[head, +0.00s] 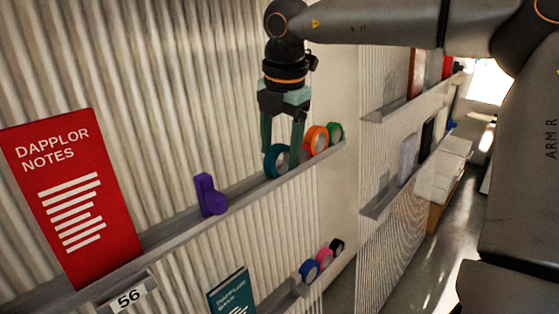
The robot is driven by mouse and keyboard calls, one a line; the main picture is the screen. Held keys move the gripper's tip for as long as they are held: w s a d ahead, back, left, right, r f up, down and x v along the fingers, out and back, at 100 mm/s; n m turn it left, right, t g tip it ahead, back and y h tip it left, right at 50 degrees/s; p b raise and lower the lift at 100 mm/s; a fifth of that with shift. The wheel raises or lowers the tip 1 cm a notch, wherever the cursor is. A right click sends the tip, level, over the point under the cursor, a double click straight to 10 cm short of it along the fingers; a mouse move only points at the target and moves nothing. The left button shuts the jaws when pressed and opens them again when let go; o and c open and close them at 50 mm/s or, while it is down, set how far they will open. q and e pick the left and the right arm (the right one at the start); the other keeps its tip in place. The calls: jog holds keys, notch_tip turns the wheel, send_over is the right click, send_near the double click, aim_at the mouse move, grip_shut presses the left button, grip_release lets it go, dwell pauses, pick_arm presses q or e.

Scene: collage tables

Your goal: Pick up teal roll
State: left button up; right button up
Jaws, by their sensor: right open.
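The teal roll (271,162) stands upright on the upper wall ledge, left of the orange roll (318,140). My right gripper (283,148) points down from above, with its green fingers at the teal roll. One finger overlaps the roll's left side in the picture and the other comes down near its right edge. The jaws are open. Whether the fingers touch the roll cannot be told. My left gripper is not in view.
A green roll (336,132) stands right of the orange one. A purple block (209,196) and a red book (72,196) are on the same ledge (180,229) to the left. Below are a teal book (231,296) and blue (309,271), pink (325,258) and black rolls (337,246).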

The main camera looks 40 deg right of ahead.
grip_shut()
dwell(0.3)
jog(key=shift+r, duration=0.15)
